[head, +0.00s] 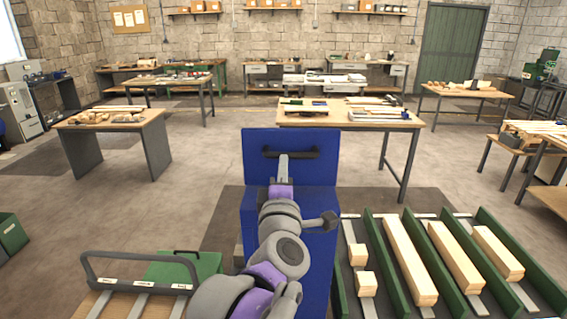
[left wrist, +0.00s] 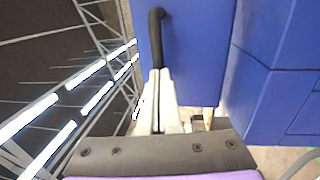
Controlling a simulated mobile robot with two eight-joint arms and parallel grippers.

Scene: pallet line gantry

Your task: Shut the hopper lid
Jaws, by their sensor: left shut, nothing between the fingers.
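The hopper (head: 322,235) is a blue box in the middle of the head view. Its blue lid (head: 325,165) stands raised and upright at the back, with a black bar handle (head: 302,153) across it. My left gripper (head: 283,158) is shut and empty, its fingertips over the handle in the picture. In the left wrist view the shut fingers (left wrist: 154,72) point at the end of the black handle (left wrist: 155,35) on the lid (left wrist: 200,45); I cannot tell whether they touch it. My arm hides part of the hopper. My right gripper is not in view.
Green dividers (head: 382,255) with wooden beams (head: 408,255) between them lie right of the hopper. At left front are a green box (head: 180,268) and a grey bar frame (head: 135,256). A workbench (head: 350,120) stands behind the lid.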

